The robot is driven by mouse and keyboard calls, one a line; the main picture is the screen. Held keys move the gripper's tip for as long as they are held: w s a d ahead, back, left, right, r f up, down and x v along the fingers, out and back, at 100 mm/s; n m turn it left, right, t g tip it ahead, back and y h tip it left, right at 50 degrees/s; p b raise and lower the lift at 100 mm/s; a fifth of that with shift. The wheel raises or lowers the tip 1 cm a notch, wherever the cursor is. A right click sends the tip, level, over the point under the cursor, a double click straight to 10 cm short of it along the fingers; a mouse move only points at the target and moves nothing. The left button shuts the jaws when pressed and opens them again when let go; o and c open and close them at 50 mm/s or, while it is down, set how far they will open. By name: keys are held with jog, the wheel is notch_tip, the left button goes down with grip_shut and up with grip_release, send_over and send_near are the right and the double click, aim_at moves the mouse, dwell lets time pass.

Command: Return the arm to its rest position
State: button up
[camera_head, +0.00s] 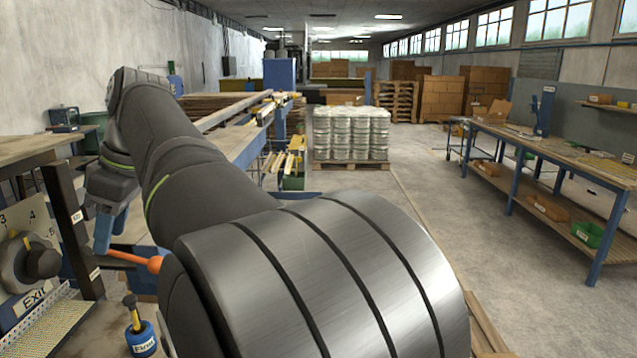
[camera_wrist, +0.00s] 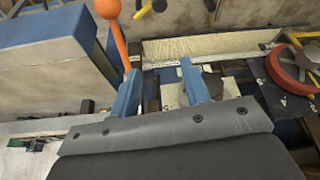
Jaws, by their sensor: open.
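My gripper (camera_wrist: 160,85) shows two blue fingers spread apart in the wrist view, with nothing held between them. In the camera_head view my gripper (camera_head: 110,232) hangs at the left, below my dark arm, and is partly hidden. An orange lever with a ball end (camera_head: 154,264) is just below and right of it. In the wrist view the orange lever (camera_wrist: 120,42) passes close to the left finger; I cannot tell whether they touch. My large metallic arm link fills the lower middle of the camera_head view and hides what lies behind it.
A dial panel (camera_head: 32,262) stands at the left edge, with a dark upright post (camera_head: 72,225) beside it. A blue bottle (camera_head: 140,340) is below. The wrist view shows a blue box (camera_wrist: 45,55) and a red ring (camera_wrist: 288,68). Open floor (camera_head: 425,190) lies right of a pallet of tins (camera_head: 350,135).

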jog(key=s+a+f+n, duration=0.1)
jog(key=a+f, duration=0.2)
jog(key=f, duration=0.7)
jog(key=shift+a+f+n+g, duration=0.25)
jog(key=shift+a+n+g, duration=0.05)
jog(key=shift+a+n, duration=0.1)
